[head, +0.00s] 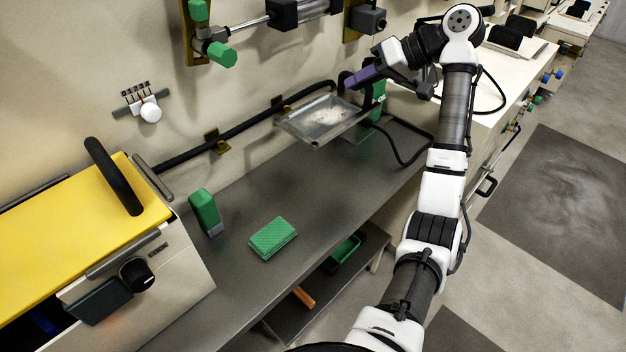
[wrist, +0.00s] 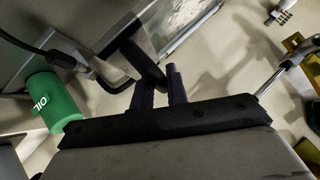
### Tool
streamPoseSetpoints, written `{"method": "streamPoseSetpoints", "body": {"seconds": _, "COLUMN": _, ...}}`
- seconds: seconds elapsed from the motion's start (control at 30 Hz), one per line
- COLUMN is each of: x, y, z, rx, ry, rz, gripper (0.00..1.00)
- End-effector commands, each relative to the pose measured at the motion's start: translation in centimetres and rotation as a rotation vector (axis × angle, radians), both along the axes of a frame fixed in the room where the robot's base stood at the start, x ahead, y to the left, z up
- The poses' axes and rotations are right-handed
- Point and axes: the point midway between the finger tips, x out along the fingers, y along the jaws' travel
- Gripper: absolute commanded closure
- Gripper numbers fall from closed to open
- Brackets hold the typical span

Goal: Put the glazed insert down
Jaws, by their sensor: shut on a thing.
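The glazed insert (head: 318,119) is a metal-framed pane with a pale, smeared middle and a dark handle at its right end. In the head view it is over the far end of the grey bench, close to the wall. My gripper (head: 352,82), with purple fingers, is shut on the handle. In the wrist view my gripper (wrist: 160,88) has its fingers on either side of the black handle, and part of the insert (wrist: 188,28) shows beyond. I cannot tell for sure whether the insert touches the bench.
A green oil can (wrist: 56,104) stands close by my gripper. The grey bench (head: 325,185) is clear in the middle. A yellow-lidded hopper (head: 75,245) stands left. A black hose runs along the wall.

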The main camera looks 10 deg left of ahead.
Motion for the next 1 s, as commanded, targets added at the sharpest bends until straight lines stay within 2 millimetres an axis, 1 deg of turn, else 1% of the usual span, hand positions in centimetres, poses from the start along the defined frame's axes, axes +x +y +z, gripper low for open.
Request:
{"method": "streamPoseSetpoints", "body": {"seconds": 0.07, "x": 0.0, "y": 0.0, "z": -0.1, "rx": 0.003, "ry": 0.003, "rz": -0.001, "gripper": 1.0}}
{"method": "streamPoseSetpoints", "body": {"seconds": 0.17, "x": 0.0, "y": -0.1, "z": -1.1, "rx": 0.004, "ry": 0.007, "rz": -0.001, "gripper": 1.0}}
{"method": "streamPoseSetpoints", "body": {"seconds": 0.27, "x": -0.1, "y": 0.0, "z": -3.3, "rx": 0.004, "ry": 0.009, "rz": -0.001, "gripper": 1.0}}
{"method": "streamPoseSetpoints", "body": {"seconds": 0.5, "x": -0.1, "y": -0.1, "z": -9.8, "rx": 0.005, "ry": 0.01, "rz": -0.003, "gripper": 1.0}}
{"method": "streamPoseSetpoints", "body": {"seconds": 0.6, "x": -0.1, "y": -0.1, "z": -12.2, "rx": 0.004, "ry": 0.008, "rz": -0.002, "gripper": 1.0}}
{"method": "streamPoseSetpoints", "body": {"seconds": 0.7, "x": 0.0, "y": -0.1, "z": -14.1, "rx": 0.005, "ry": 0.007, "rz": -0.002, "gripper": 1.0}}
{"method": "streamPoseSetpoints", "body": {"seconds": 0.8, "x": 0.0, "y": 0.0, "z": -15.2, "rx": 0.003, "ry": 0.005, "rz": 0.0, "gripper": 1.0}}
{"method": "streamPoseSetpoints", "body": {"seconds": 0.93, "x": 0.0, "y": -0.1, "z": -16.0, "rx": 0.003, "ry": 0.004, "rz": -0.001, "gripper": 1.0}}
{"method": "streamPoseSetpoints", "body": {"seconds": 1.0, "x": 0.0, "y": -0.1, "z": -16.7, "rx": 0.003, "ry": 0.005, "rz": -0.001, "gripper": 1.0}}
